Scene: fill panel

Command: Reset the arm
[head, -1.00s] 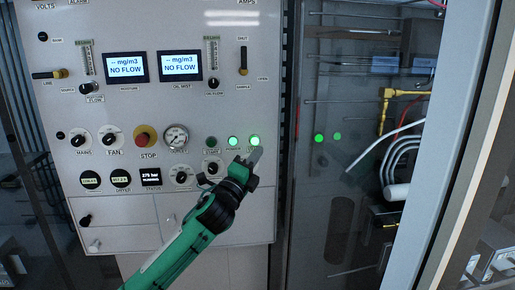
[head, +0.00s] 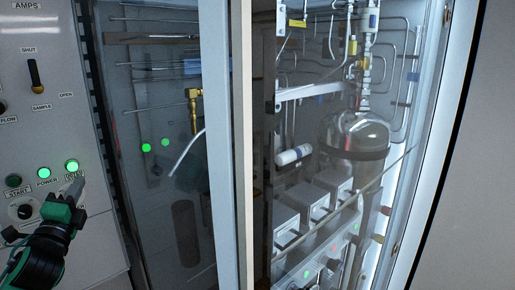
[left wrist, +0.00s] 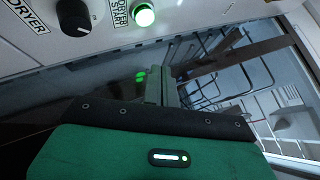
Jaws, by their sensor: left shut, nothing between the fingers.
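My left gripper (head: 75,190) is at the lower left of the head view, shut and empty. Its tips are just below the lit green button (head: 72,166) at the right of the control panel (head: 50,130); I cannot tell whether they touch the panel. In the left wrist view the gripper (left wrist: 158,85) points away past the panel's edge, and a lit green button (left wrist: 144,15) labelled DRYER START shows above it. My right gripper is not in view.
A second lit button (head: 44,173) marked POWER and a dark START button (head: 13,181) sit beside it. A black knob (head: 25,211) is below. To the right stand a glass door with a grey frame (head: 217,140) and a lit cabinet holding a tank (head: 355,135) and pipes.

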